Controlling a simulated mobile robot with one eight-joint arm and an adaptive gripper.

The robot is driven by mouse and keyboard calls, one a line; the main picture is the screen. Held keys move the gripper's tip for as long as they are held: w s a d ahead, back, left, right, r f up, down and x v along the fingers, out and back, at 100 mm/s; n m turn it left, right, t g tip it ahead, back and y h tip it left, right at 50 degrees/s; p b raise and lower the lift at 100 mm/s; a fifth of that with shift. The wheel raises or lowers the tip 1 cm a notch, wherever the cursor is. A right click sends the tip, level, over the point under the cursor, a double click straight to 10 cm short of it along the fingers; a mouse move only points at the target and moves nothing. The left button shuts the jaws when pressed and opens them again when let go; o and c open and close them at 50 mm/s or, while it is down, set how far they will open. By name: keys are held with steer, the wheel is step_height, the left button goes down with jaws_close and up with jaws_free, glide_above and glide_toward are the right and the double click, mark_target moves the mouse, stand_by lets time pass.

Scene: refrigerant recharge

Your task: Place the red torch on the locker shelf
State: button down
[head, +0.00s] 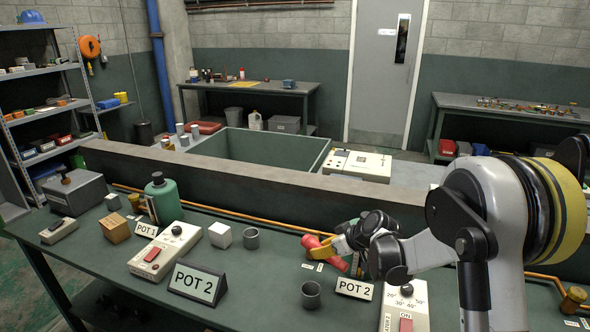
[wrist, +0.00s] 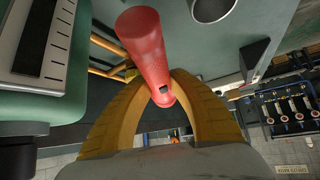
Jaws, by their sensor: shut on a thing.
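The red torch (head: 326,253) is between the yellow fingers of my gripper (head: 338,247) in the head view, over the right half of the bench, behind the right POT 2 sign. I cannot tell whether it touches the bench top. In the wrist view, the red torch (wrist: 142,40) sticks out from between the closed fingertips of my gripper (wrist: 162,82), which hold it near one end. A metal shelf unit (head: 50,66) with several items on its shelves stands at the far left; I cannot tell if it is the locker shelf.
The bench (head: 240,290) holds several things: a grey cup (head: 311,295), another cup (head: 251,238), a white cube (head: 220,236), a green canister (head: 163,197) and the POT 2 sign (head: 197,284). A low wall (head: 230,172) and copper pipe run behind it.

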steer(key=s+d+r+m+t+h, duration=0.1)
steer(key=s+d+r+m+h, duration=0.1)
steer(key=s, duration=0.6)
steer(key=s+d+r+m+t+h, duration=0.1)
steer(key=s+d+r+m+h, duration=0.1)
steer(key=s+d+m+h, duration=0.2)
steer(key=s+d+m, duration=0.2)
steer(key=s+d, duration=0.2)
steer(key=s, duration=0.1)
steer(key=shift+r+m+t, duration=0.2)
steer(key=shift+m+t, duration=0.1)
steer(key=shift+m, duration=0.1)
steer(key=shift+a, duration=0.1)
